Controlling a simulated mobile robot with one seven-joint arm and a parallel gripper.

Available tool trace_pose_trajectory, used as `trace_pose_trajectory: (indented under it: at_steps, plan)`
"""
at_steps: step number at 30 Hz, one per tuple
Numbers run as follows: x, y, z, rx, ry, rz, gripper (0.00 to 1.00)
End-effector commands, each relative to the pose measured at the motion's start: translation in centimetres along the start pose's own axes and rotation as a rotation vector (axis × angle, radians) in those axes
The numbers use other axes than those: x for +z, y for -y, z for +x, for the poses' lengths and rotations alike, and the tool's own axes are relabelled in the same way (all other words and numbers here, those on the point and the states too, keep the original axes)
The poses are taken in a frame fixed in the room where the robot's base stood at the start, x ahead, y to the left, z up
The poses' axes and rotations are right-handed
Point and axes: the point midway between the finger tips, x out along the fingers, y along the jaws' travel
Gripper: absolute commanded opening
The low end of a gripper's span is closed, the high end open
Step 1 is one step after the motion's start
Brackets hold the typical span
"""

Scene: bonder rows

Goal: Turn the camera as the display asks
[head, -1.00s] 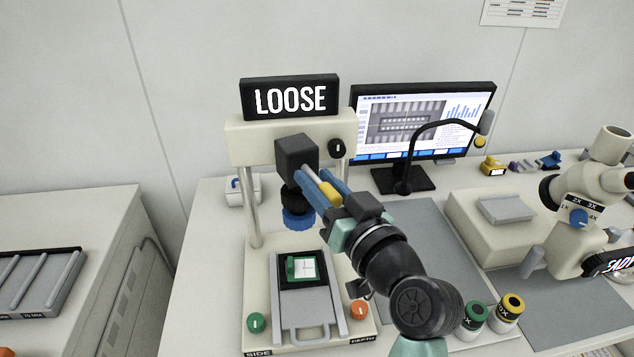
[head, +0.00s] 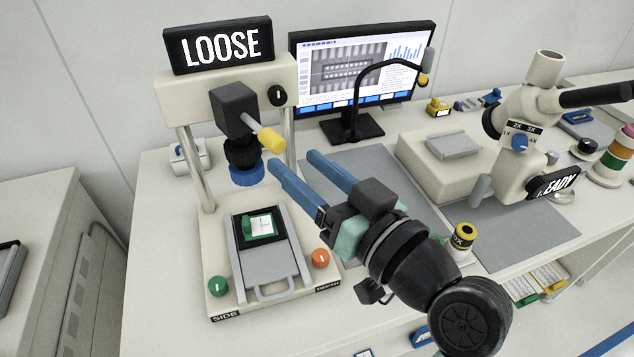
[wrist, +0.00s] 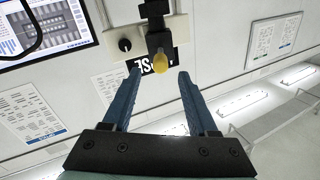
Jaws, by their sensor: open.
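The camera (head: 235,109) is a dark box on the stand's crossbar, with a black lens and a blue ring (head: 247,174) below it. A light rod with a yellow knob (head: 270,139) sticks out of it to the lower right. The display (head: 219,45) above reads "LOOSE". My gripper (head: 292,160) is open and empty, its blue fingers below and right of the knob. In the wrist view the yellow knob (wrist: 166,62) shows between and ahead of the fingertips (wrist: 160,73), apparently apart from them, and it partly hides the upside-down display (wrist: 144,68).
The stand's base (head: 213,255) holds a tray with a green part (head: 260,226), and has green (head: 217,286) and orange (head: 320,258) knobs. A monitor (head: 360,62) with a bent lamp (head: 356,100) stands behind. A microscope (head: 520,125) is to the right.

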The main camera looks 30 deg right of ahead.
Motion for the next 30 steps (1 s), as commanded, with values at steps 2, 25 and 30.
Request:
trace_pose_trajectory:
  at_steps: [2,25,30]
  plan:
    - [0.1,-0.1,-1.2,0.002,-0.001,0.0,0.59]
    - [-0.2,0.1,-2.3,-0.001,-0.002,-0.002,0.59]
    - [-4.2,3.2,0.5,0.005,-0.067,-0.063,0.59]
